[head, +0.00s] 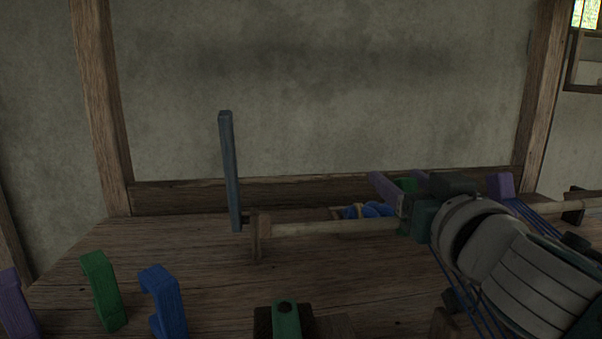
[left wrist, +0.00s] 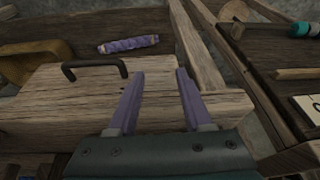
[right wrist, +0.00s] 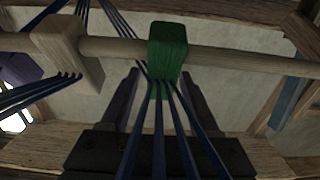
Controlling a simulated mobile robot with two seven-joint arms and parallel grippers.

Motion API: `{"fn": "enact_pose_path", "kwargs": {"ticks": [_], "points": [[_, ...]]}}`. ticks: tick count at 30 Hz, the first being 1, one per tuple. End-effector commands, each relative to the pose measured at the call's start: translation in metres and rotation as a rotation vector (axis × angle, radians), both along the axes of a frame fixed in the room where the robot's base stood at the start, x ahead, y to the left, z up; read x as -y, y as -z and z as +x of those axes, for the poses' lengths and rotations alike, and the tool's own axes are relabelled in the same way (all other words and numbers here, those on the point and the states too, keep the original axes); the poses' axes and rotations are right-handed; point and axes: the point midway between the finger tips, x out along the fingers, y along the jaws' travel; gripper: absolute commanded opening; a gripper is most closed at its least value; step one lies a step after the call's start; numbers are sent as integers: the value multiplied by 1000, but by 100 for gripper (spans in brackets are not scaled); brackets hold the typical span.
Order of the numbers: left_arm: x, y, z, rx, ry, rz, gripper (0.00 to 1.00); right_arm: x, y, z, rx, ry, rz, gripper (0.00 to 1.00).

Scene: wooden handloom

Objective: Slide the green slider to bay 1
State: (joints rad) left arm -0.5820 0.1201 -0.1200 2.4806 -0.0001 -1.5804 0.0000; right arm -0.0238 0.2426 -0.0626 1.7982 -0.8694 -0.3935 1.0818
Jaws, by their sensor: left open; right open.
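The green slider (right wrist: 168,48) sits on a round wooden rod (right wrist: 250,62) in the right wrist view, with blue cords running down from it. My right gripper (right wrist: 160,76) is open, its two purple fingers on either side of the slider's lower end. I cannot tell whether they touch it. In the head view my right arm covers much of that spot, and a bit of green (head: 407,184) shows beside a purple finger. My left gripper (left wrist: 160,74) is open and empty above a wooden box. No bay marking for bay 1 is readable.
A pale wooden block (right wrist: 72,55) is on the same rod, left of the slider. A blue upright post (head: 229,170) stands near the rod's left end. Green (head: 101,290) and blue (head: 164,302) pieces stand at the left. A purple spool (left wrist: 128,44) lies beyond a dark handle (left wrist: 94,66).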

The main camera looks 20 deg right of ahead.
Motion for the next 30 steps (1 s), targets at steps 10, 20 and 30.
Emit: {"fn": "enact_pose_path", "kwargs": {"ticks": [10,20,30], "points": [[0,2,0,1,0,0,50,5,0,21,-1,0,-1,62],[0,2,0,1,0,0,50,5,1,20,-1,0,-1,44],[0,2,1,2,0,0,50,5,1,20,-1,0,0,6]]}}
